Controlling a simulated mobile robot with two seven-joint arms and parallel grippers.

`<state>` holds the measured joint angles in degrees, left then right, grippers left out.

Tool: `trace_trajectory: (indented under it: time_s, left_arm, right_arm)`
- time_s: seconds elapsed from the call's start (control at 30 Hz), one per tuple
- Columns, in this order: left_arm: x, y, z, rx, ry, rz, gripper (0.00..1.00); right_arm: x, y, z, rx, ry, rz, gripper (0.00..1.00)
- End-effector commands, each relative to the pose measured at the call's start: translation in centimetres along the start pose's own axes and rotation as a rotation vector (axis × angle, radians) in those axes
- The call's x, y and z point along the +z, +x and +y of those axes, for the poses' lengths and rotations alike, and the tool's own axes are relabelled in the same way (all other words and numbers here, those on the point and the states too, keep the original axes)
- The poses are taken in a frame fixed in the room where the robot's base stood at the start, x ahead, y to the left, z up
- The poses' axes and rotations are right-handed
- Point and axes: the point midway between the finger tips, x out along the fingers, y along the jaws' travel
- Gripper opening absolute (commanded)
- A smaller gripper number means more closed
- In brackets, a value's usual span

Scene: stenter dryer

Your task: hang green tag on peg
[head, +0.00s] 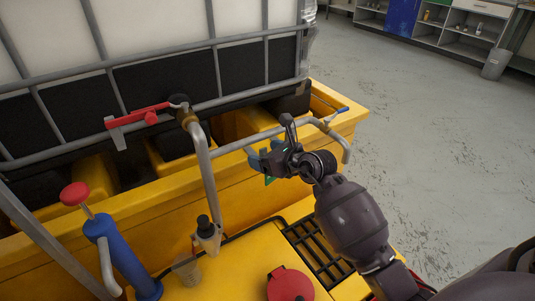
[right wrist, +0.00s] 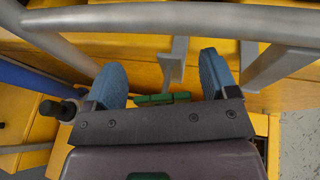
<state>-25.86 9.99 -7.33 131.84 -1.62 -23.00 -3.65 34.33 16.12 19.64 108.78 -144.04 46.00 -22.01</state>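My right gripper (head: 266,156) is at the grey pipe over the yellow bund. In the right wrist view its two blue fingers (right wrist: 162,80) stand wide apart. The green tag (right wrist: 162,98) shows between them, close to the palm and touching neither finger. The palm's edge hides part of it. In the head view a small green piece of the tag (head: 270,180) shows just below the gripper. A flat grey peg (right wrist: 175,62) comes down from the pipe to the tag's upper edge. I cannot tell whether the tag hangs on it. My left gripper is out of view.
The grey pipe (right wrist: 180,20) crosses close ahead of the fingers. A blue pump (head: 122,250) with a red knob is at left. Open floor (head: 430,120) lies to the right.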

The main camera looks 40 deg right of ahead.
Motion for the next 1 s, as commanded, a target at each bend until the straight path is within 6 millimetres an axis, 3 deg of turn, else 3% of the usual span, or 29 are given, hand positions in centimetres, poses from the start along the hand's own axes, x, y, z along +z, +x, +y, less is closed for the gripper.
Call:
trace_trajectory:
  time_s: [0.27, 0.43, 0.67, 1.0]
  left_arm:
    - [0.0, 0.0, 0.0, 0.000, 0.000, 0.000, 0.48]
    - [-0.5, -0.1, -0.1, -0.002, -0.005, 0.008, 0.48]
    - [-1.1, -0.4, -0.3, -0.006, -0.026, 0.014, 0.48]
    - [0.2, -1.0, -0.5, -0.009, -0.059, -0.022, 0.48]
  right_arm:
    - [0.2, 0.2, -0.1, -0.004, -0.002, -0.006, 0.82]
    - [0.4, -0.7, -0.1, -0.004, -0.003, -0.007, 0.82]
    - [0.7, -4.4, -0.1, -0.004, -0.003, -0.011, 0.82]
    - [0.5, -9.6, 0.1, -0.003, -0.003, -0.010, 0.82]
